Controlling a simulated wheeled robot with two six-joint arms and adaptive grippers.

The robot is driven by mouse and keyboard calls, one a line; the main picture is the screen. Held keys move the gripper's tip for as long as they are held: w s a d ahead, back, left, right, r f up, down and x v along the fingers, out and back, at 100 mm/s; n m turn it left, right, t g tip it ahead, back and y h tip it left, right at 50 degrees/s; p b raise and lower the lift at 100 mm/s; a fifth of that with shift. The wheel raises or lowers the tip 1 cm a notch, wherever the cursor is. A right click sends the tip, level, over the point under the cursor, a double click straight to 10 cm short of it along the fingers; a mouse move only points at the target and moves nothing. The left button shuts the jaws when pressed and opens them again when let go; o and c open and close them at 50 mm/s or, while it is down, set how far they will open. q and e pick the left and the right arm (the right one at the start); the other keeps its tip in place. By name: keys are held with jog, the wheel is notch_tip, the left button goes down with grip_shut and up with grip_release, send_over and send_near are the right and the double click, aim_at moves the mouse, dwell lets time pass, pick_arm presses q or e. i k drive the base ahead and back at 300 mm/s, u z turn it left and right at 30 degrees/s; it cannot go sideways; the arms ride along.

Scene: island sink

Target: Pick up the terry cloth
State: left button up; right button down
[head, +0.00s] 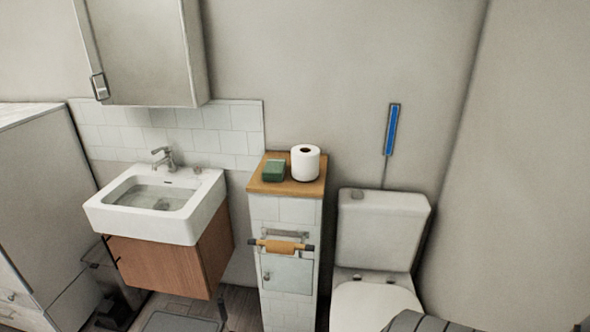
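I cannot tell for sure which thing is the terry cloth.
A white paper roll (305,162) stands beside the green thing on the wooden top (291,189). A holder with a tan roll (281,247) juts from the cabinet front. The sink (157,205) is left, the toilet (380,232) right. A wall cabinet (147,50) hangs above the sink.

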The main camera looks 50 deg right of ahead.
aim_at(274, 171)
jog(key=z, duration=1.8)
